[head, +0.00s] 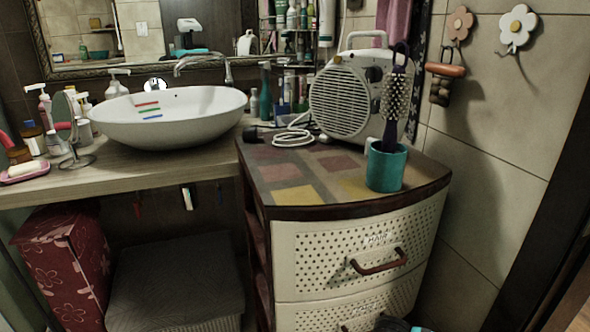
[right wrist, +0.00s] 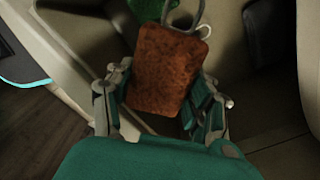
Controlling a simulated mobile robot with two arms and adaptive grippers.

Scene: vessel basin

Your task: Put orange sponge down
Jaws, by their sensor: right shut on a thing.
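The orange sponge (right wrist: 168,70) is a brownish-orange rough block in the right wrist view. My right gripper (right wrist: 160,92) is shut on it, with one finger on each side. The sponge's upper end points away from the wrist, and a grey loop shows just beyond it. I cannot tell whether the sponge touches any surface. In the head view the held sponge does not show clearly. My left gripper is in neither view.
A white basin (head: 170,118) stands on the wooden counter (head: 130,172). The drawer cabinet (head: 350,262) carries a white heater (head: 345,98) and a teal cup (head: 385,168) with a hairbrush. Its patterned top (head: 290,180) has free room. A green object (right wrist: 150,10) lies beyond the sponge.

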